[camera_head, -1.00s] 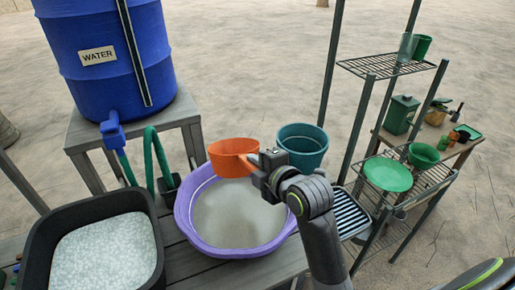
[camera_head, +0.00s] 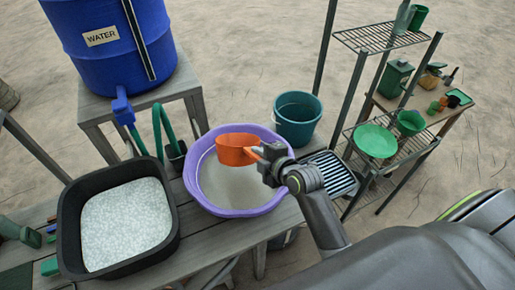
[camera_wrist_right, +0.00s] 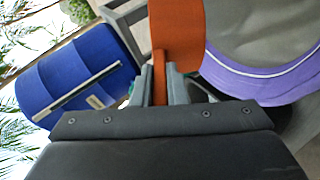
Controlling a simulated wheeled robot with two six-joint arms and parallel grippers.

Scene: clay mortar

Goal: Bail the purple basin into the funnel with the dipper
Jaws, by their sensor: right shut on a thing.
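The purple basin (camera_head: 247,211) stands on the grey table and holds a grey-beige content. The orange dipper (camera_head: 236,151) is over the far part of the basin, its cup roughly upright. I cannot tell whether it touches the content or what is in the cup. My right gripper (camera_head: 262,155) is shut on the dipper's handle, at the right of the cup above the basin. In the right wrist view the orange handle (camera_wrist_right: 160,78) runs between the fingers, with the basin's purple rim (camera_wrist_right: 262,86) at right. I cannot make out a funnel. My left gripper is not in view.
A teal bucket (camera_head: 297,132) stands behind the basin at right. A black tub (camera_head: 70,240) of pale granules is at left. A blue water barrel (camera_head: 100,55) stands behind on a grey stand. A slatted tray (camera_head: 328,174) and a wire shelf (camera_head: 372,37) are at right.

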